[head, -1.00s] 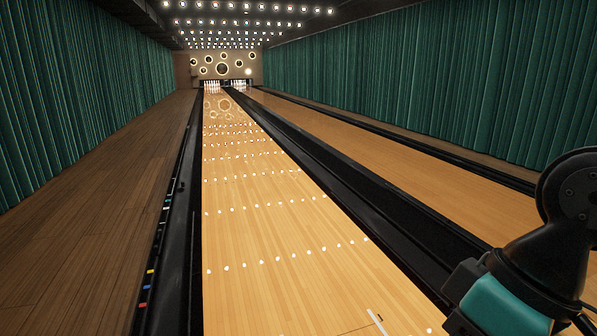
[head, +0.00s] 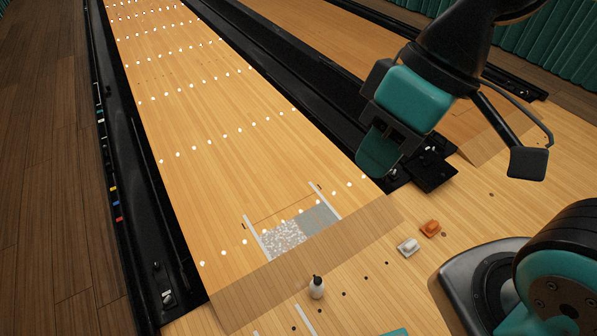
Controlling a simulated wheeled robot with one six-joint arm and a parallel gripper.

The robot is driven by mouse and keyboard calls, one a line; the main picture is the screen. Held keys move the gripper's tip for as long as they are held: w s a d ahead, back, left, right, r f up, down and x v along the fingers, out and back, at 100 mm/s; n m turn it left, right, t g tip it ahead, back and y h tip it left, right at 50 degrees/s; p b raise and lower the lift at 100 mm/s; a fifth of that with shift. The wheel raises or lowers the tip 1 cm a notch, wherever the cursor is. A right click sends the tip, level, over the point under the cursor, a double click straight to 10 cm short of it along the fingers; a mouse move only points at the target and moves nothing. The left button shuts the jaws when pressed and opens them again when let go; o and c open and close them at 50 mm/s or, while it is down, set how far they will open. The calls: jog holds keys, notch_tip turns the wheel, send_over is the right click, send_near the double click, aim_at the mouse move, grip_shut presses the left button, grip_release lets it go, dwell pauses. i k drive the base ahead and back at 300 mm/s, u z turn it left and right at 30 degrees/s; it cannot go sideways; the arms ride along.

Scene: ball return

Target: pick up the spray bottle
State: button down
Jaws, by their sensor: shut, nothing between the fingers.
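The spray bottle (head: 317,289) is small and white with a black top. It stands upright on the light wood floor at the bottom middle of the head view, just in front of the darker wood strip. My gripper (head: 378,152) is teal and black and hangs in the upper right, above the edge of the lane. It is shut and empty, well apart from the bottle. Nothing hides the bottle.
A speckled grey patch (head: 284,240) lies on the lane between two pale lines. Black gutters (head: 130,200) flank the lane. The floor around the bottle is mostly clear.

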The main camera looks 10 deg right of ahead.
aim_at(315, 292)
jog(key=u, duration=0.45)
jog(key=k, duration=1.3)
jog(key=u, duration=1.35)
jog(key=i, duration=1)
jog(key=z, duration=0.8)
jog(key=i, duration=0.45)
jog(key=z, duration=0.55)
